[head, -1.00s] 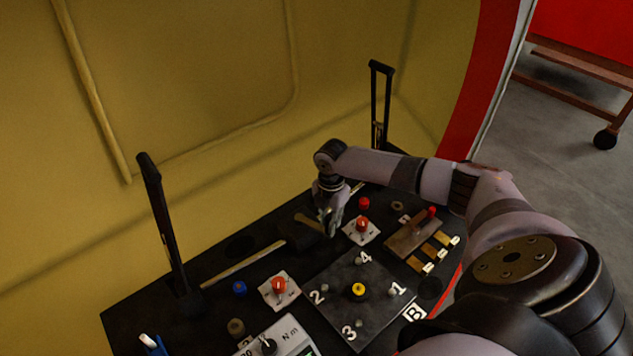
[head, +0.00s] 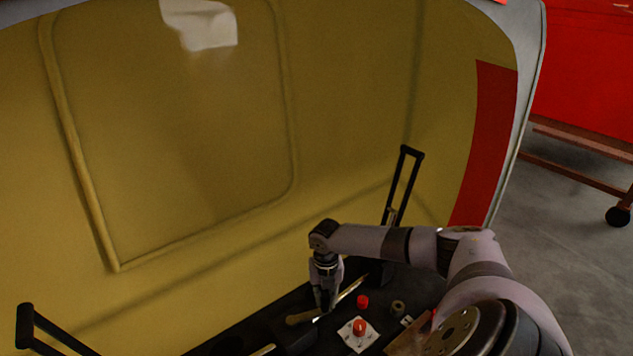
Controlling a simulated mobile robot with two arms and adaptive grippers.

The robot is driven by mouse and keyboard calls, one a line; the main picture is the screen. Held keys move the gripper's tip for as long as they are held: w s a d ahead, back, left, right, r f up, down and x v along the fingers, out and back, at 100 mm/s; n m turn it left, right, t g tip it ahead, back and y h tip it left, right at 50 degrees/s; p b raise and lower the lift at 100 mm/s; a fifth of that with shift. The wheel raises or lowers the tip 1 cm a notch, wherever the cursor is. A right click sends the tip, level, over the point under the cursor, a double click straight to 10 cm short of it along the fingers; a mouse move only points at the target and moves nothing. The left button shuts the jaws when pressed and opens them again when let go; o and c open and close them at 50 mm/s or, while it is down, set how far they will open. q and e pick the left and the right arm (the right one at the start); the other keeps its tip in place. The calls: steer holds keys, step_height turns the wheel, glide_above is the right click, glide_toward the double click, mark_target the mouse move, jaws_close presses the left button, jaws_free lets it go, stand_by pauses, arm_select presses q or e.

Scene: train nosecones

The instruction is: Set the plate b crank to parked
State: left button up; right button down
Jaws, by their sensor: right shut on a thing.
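My right gripper (head: 328,300) points down over the far part of the dark bench. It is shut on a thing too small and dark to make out. A wooden handle (head: 302,317) and a pale stick (head: 352,288) lie close to its fingertips; I cannot tell whether it touches them. A red knob (head: 360,327) on a small white plate (head: 347,332) is just in front, apart from the fingers. I cannot tell whether this is the plate b crank. The numbered black plate and its B label are outside the view. My left gripper is not in view.
A red button (head: 362,301) and a dull ring-like part (head: 398,308) sit right of the gripper. A black upright frame (head: 402,185) stands behind my right arm, and another (head: 50,328) at lower left. The yellow shell wall (head: 200,150) closes off the back.

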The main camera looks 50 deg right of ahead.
steer(key=shift+w+d+r+b, duration=0.1)
steer(key=shift+w+d+b, duration=0.25)
steer(key=shift+w, duration=0.35)
steer(key=shift+w+d+b, duration=0.3)
steer(key=shift+w+d, duration=0.05)
steer(key=shift+w, duration=0.5)
steer(key=c, duration=1.4)
jaws_free()
steer(key=shift+a, duration=0.15)
steer(key=shift+c, duration=0.2)
step_height(320, 180, up, 12)
